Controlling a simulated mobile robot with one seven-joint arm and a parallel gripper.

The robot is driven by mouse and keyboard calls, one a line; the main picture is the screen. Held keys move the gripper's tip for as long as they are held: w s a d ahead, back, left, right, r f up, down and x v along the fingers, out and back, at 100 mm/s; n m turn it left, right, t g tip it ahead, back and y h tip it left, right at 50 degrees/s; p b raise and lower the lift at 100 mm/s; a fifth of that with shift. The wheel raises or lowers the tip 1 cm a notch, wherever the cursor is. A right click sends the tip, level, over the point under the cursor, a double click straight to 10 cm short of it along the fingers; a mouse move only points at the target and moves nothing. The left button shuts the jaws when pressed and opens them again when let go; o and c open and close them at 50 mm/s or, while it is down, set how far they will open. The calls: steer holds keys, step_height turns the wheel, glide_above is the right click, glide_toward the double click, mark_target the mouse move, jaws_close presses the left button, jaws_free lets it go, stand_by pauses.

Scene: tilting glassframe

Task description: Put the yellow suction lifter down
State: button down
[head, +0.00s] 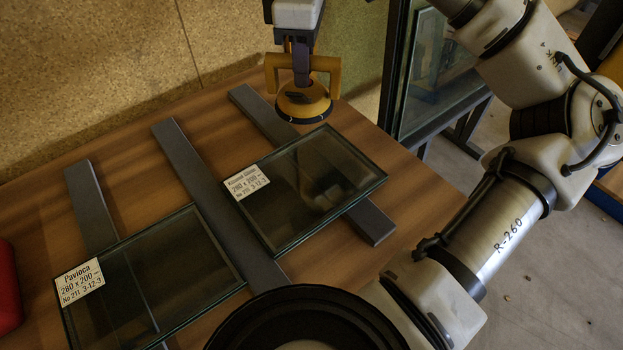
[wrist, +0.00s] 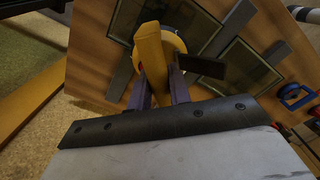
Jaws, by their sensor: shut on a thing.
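The yellow suction lifter (head: 304,105) has a squared handle and a round cup with a dark rim. My gripper (head: 302,72) is shut on its handle and holds it upright, apparently above the far part of the wooden table. The lifter also shows in the wrist view (wrist: 150,58), where its handle lies between my gripper's fingers (wrist: 160,90). The cup's underside is hidden, so I cannot tell its exact height above the table or the grey bar below it.
Two labelled glass panes, a right one (head: 318,185) and a left one (head: 150,285), lie on grey bars (head: 188,155) across the wooden table (head: 135,165). A framed glass sheet (head: 435,75) stands beyond the table. A blue-ringed object (wrist: 293,95) shows at right in the wrist view.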

steer(key=n, duration=0.2)
steer(key=n+b, duration=0.1)
steer(key=n, duration=0.1)
steer(key=shift+s+d+r, duration=0.1)
steer(key=shift+s+r, duration=0.1)
steer(key=shift+r, duration=0.2)
steer(key=n, duration=0.2)
steer(key=r+n, duration=0.1)
steer(key=n, duration=0.1)
steer(key=shift+s+a+r+b, duration=0.1)
steer(key=shift+s+a+b, duration=0.2)
steer(key=shift+b, duration=0.1)
steer(key=shift+n, duration=0.5)
steer(key=shift+s+f, duration=0.1)
steer(key=shift+f, duration=0.1)
steer(key=b, duration=0.2)
glide_above(305, 179)
step_height(305, 179, down, 19)
steer(key=shift+f, duration=0.15)
steer(key=shift+a+f, duration=0.1)
steer(key=shift+f, duration=0.05)
steer(key=c, duration=1.3)
jaws_free()
